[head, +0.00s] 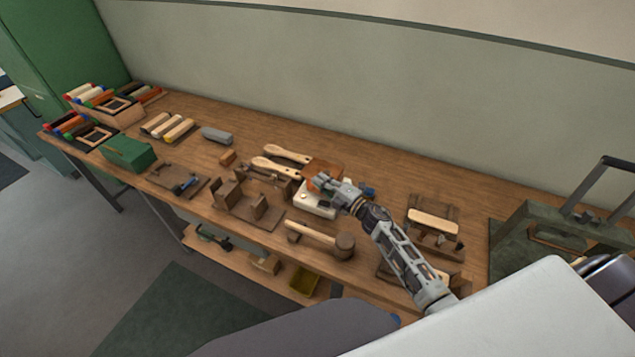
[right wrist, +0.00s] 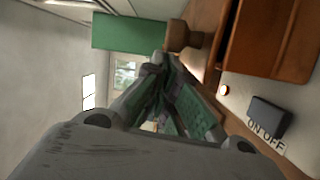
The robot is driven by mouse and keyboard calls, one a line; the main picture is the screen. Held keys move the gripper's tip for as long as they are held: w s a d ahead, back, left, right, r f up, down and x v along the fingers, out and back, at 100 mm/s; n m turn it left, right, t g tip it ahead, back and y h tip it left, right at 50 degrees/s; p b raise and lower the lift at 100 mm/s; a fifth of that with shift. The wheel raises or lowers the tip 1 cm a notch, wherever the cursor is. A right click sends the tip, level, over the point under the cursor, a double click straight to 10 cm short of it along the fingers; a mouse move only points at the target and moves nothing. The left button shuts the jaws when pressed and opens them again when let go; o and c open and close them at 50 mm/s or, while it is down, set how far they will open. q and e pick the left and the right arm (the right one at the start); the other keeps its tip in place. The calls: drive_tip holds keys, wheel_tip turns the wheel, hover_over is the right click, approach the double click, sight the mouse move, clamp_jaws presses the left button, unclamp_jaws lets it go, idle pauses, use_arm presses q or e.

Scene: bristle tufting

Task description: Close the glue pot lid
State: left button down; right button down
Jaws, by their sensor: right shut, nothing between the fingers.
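The glue pot shows as a copper-brown body (head: 325,167) on a white base (head: 312,203) in the middle of the bench in the head view. My right gripper (head: 318,182) is over the base, right by the copper part, and hides some of it. In the right wrist view its fingers (right wrist: 160,66) are together and empty. There the copper-brown part (right wrist: 275,45) stands to the right of the fingers, with the white base (right wrist: 285,110) and its dark ON/OFF switch (right wrist: 268,116) below. I cannot tell how far the lid is open. My left gripper is not in view.
Wooden-handled brushes (head: 280,157) lie behind and left of the pot. A mallet (head: 330,240) lies in front. A wooden fixture (head: 250,205) stands to the left, a brush block (head: 434,220) to the right. The bench behind the pot is fairly clear.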

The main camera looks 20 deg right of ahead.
idle(0.3)
drive_tip(key=shift+d+f, duration=0.1)
drive_tip(key=shift+d, duration=1.35)
